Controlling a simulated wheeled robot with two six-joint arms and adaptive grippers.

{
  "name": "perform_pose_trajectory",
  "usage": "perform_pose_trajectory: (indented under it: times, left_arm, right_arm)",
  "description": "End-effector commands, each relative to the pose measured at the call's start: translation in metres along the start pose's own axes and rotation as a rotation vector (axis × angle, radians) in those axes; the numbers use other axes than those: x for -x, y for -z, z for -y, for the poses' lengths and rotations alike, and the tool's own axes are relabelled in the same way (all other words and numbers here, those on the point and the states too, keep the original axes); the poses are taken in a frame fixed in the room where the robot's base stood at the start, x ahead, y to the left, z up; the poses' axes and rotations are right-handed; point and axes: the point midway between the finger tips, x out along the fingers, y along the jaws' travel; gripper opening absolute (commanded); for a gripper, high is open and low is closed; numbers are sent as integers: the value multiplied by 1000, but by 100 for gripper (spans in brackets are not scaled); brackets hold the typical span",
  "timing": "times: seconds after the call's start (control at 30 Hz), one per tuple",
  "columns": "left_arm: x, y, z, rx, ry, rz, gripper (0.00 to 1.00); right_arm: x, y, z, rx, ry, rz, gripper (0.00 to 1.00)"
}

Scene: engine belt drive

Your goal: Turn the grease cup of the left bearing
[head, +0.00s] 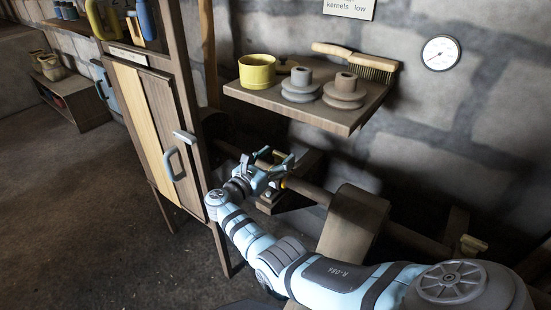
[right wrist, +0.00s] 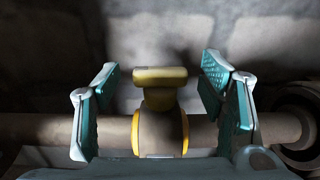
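The grease cup (right wrist: 159,77) of a bearing shows in the right wrist view as a yellow cap on a short stem. It sits on top of the bearing (right wrist: 160,133), a dark block with yellow edges around the horizontal shaft (right wrist: 60,130). My right gripper (right wrist: 160,97) is open, one finger on each side of the cap, with a gap on both sides. In the head view my right gripper (head: 270,170) is at the shaft near the cabinet and hides most of this bearing. My left gripper is not in view.
A wall shelf (head: 335,119) with a yellow pot (head: 257,71), grey stepped pulleys (head: 300,85) and a brush (head: 360,62) hangs above my right gripper. A wooden cabinet (head: 150,130) stands left of it. A belt (head: 352,225) crosses the shaft to the right.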

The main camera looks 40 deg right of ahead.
Motion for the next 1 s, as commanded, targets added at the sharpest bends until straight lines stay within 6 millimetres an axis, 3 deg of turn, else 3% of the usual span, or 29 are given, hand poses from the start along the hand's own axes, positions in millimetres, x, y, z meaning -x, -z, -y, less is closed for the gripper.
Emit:
perform_pose_trajectory:
  times: [0.23,0.33,0.7,0.83,1.0]
  left_arm:
    - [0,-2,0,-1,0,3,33]
    - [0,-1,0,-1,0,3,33]
    - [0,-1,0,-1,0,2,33]
    - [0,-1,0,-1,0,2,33]
    - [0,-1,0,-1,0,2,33]
  right_arm:
    - [1,0,0,0,0,1,65]
    - [10,0,-1,0,-3,0,65]
    - [103,1,0,0,-2,-3,65]
    - [118,0,0,0,-1,0,65]
    - [121,0,0,0,0,0,65]
